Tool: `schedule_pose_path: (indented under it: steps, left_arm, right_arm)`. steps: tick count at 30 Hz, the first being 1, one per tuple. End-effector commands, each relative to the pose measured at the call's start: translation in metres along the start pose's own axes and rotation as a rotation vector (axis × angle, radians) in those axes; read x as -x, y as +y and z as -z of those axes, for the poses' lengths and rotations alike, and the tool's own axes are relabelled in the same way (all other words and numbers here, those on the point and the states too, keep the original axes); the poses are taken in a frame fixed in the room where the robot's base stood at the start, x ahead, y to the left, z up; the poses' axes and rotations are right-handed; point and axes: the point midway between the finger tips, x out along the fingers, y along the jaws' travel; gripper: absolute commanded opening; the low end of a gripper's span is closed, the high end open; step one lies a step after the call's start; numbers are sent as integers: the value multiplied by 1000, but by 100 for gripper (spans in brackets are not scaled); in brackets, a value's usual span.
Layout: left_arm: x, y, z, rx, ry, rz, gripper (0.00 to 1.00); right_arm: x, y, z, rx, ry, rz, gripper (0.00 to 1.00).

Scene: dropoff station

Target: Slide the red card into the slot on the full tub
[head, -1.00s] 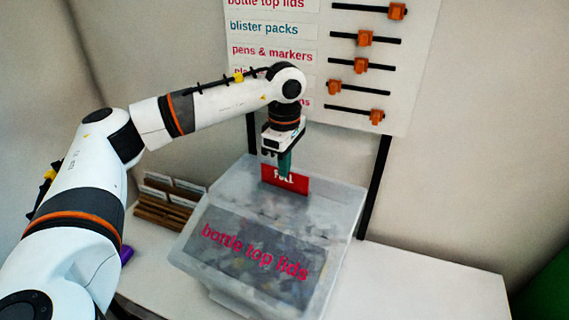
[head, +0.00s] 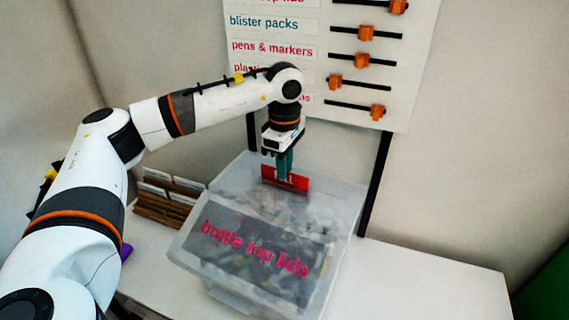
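The red card (head: 299,184) stands upright at the back of the lid of the full tub (head: 190,260), a clear tub labelled "bottle top lids". Its white lettering is partly covered by the fingers. The card's lower edge meets the lid, but the slot is hidden and I cannot tell how deep the card sits. My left gripper (head: 285,166) points down over the card's middle. Its green fingers overlap the card, and a thin dark line shows between them. Whether they pinch the card or are parted around it is not clear. My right gripper is out of view.
A board (head: 412,60) with category names and orange sliders (head: 366,33) stands behind the tub. A brown rack of cards (head: 160,212) is left of the tub. A purple item (head: 126,252) lies partly behind my arm. The white table (head: 430,285) is clear at the right.

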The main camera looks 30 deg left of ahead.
Motion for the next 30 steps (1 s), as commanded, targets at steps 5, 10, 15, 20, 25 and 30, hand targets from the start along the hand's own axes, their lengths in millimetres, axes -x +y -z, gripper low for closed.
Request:
schedule_pose_path:
  steps: [5, 10, 15, 20, 25, 30]
  left_arm:
    - [0, 0, 0, 0, 0, 0, 29]
    - [1, 0, 0, 0, 0, 1, 29]
    - [17, -1, 0, 1, 1, 4, 29]
    - [50, -1, 1, 0, 2, 6, 29]
    - [86, -1, 1, 0, 2, 4, 29]
    - [112, 0, 0, 0, 0, 2, 29]
  right_arm:
    - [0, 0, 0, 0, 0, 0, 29]
    - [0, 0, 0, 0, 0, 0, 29]
    - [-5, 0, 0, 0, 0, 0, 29]
    - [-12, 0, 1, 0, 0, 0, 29]
    - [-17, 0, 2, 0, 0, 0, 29]
    - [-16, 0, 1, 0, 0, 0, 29]
